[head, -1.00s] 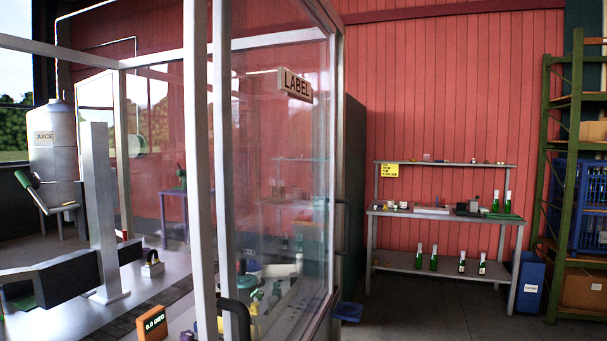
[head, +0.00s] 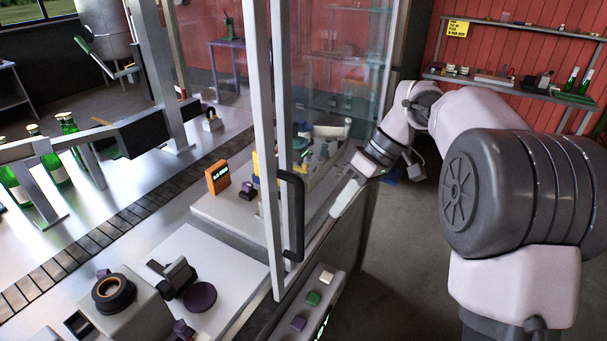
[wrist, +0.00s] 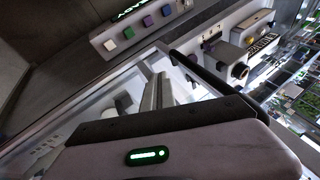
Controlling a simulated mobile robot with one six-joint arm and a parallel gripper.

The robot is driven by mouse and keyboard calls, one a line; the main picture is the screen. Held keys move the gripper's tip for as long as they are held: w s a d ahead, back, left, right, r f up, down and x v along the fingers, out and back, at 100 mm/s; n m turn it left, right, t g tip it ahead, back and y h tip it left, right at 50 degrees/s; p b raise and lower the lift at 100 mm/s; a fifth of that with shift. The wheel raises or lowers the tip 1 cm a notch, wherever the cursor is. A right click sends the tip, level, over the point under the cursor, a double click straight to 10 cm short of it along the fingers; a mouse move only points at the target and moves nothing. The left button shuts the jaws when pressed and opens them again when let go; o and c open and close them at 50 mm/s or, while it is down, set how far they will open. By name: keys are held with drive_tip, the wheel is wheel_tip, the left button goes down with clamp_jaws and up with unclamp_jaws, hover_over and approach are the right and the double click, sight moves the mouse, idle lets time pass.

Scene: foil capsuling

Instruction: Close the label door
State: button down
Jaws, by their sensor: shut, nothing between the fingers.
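The label door is a clear glass panel in a grey metal frame (head: 281,95), with a black vertical bar handle (head: 291,215) on its near upright. This upright stands close beside another grey post, and the space left of them looks open. My gripper (head: 340,208) is shut and empty, on the outer side of the glass, right of the handle and apart from it in the head view. The wrist view shows the dark handle (wrist: 198,76) ahead and right of my fingers (wrist: 160,90); whether they touch is unclear.
A panel of coloured buttons (head: 313,298) juts out below the door. Green bottles (head: 55,165) stand at left. A shelf (head: 520,90) is at the back right; the floor before it is clear.

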drive_tip(key=w+f+n+g+y+p, duration=0.1)
drive_tip(key=w+f+n+g+y, duration=0.1)
drive_tip(key=w+f+n, duration=0.25)
drive_tip(key=s+a+f+b, duration=0.4)
drive_tip(key=s+a+f, duration=0.1)
drive_tip(key=a, duration=0.3)
drive_tip(key=shift+f+m, duration=0.35)
drive_tip(key=shift+f, duration=0.2)
drive_tip(key=shift+s, duration=0.1)
drive_tip(key=shift+a, duration=0.1)
